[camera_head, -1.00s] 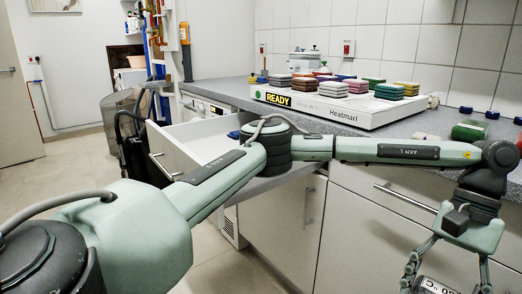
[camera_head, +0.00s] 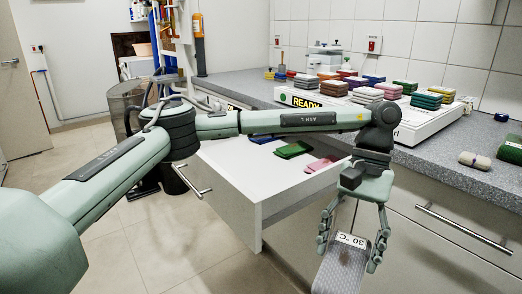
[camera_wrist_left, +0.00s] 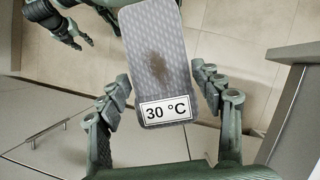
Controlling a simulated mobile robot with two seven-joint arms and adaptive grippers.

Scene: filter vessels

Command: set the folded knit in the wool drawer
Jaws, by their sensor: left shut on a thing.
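The folded knit (camera_head: 345,272) is grey and patterned, with a white "30 °C" tag. My left gripper (camera_head: 350,243) is shut on it, in front of the counter and right of the open drawer (camera_head: 226,202). In the left wrist view the knit (camera_wrist_left: 155,60) hangs between the fingers (camera_wrist_left: 165,103) and has a dark brown patch. The white drawer holds a green folded piece (camera_head: 293,150), a pink one (camera_head: 320,164) and a blue one (camera_head: 262,138); no label shows on it. My right gripper (camera_wrist_left: 97,32) shows small at the top left of the wrist view, its fingers apart.
A white platform (camera_head: 405,125) with a "READY" display stands on the grey counter (camera_head: 440,165), bearing several coloured folded stacks. A bar handle (camera_head: 465,228) sticks out from the cabinet front. The drawer's near part is bare.

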